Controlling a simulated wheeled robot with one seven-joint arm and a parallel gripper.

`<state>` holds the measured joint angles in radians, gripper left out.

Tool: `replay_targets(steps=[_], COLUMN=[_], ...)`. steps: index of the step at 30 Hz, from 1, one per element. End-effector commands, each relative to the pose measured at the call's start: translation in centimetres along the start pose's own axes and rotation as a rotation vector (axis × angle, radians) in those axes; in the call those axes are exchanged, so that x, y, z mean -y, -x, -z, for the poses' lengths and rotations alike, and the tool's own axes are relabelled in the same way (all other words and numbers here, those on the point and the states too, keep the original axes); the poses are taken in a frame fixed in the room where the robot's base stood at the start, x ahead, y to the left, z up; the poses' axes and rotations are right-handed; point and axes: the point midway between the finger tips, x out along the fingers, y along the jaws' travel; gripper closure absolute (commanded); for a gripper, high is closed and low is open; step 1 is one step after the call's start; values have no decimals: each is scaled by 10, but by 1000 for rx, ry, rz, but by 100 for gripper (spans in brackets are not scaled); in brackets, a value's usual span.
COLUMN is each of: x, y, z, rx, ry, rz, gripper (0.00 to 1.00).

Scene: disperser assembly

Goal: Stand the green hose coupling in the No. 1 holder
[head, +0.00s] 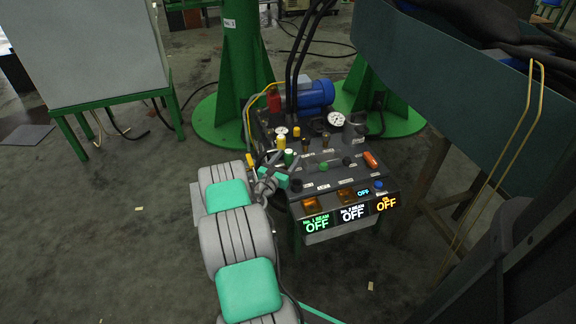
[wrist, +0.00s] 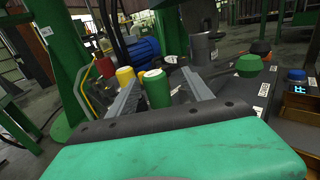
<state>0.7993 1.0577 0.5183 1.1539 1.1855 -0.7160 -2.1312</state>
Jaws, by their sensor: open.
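The green hose coupling (wrist: 157,90) stands upright with a pale top, between the two grey fingers of my gripper (wrist: 161,84) in the wrist view. The fingers are open, one on each side of it; whether either touches it I cannot tell. Its lower end is hidden behind the gripper body. In the head view the coupling (head: 288,157) shows just beyond my gripper (head: 275,175), at the left of the dark control panel (head: 340,180). A yellow coupling (head: 281,141) stands close behind it. The No. 1 holder cannot be made out for certain; the small panel labels are unreadable.
Gauges (head: 336,119), a green knob (head: 323,166), an orange-red handle (head: 370,159) and a blue knob (head: 379,184) rise from the panel. A blue motor (head: 316,93) and dark upright hoses stand behind. A green-framed table is at the left; floor is clear in front.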

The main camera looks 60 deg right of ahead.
Motion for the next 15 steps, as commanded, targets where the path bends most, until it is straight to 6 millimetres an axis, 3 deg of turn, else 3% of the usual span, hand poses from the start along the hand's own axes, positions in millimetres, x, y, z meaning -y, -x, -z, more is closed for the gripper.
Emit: replay_targets(steps=[9, 15], x=[-7, -9], y=[-50, -54], z=[4, 2], rx=[-1, -3], ry=[-5, -3], rz=[1, -3], gripper=[41, 41])
